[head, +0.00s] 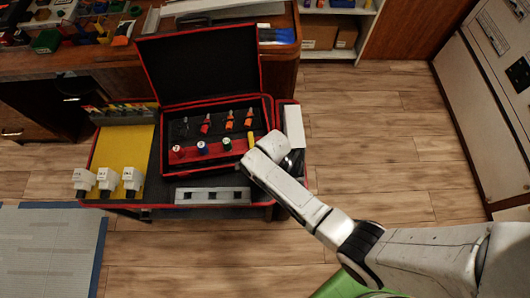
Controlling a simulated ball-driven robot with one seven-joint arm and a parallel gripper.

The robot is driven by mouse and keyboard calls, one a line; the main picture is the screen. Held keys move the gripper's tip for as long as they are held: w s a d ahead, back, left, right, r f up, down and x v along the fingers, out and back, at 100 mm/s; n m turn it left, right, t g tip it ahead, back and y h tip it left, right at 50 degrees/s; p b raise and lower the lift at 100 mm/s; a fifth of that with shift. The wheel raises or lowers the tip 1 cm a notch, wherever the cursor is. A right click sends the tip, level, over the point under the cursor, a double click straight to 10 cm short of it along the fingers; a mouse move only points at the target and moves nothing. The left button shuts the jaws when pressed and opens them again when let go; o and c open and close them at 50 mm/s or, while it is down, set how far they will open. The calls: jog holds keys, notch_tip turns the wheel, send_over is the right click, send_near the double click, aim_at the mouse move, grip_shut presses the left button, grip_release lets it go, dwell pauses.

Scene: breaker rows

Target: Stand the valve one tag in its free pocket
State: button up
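Three white pieces with small dark lettering stand at the front left of the bench, a left one (83,181), a middle one (107,180) and a right one (131,179). The lettering is too small to read, so I cannot tell which, if any, is the valve one tag. A light grey block (238,196) with several dark square openings lies along the front edge. A dark rack (126,112) with upright pieces stands at the back left. My gripper (292,163) is at the case's right side, mostly hidden by my wrist; its fingers and any held thing cannot be made out.
An open red-edged case (165,140) holds red-and-orange pieces and coloured round-topped pieces; a yellow piece (251,141) is beside my wrist. A white block (294,126) stands right of the case. The yellow mat (125,150) has bare room. A cluttered wooden counter (90,62) is behind.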

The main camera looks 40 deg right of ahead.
jog(key=shift+c, duration=0.3)
grip_shut()
jog(key=shift+r, duration=0.1)
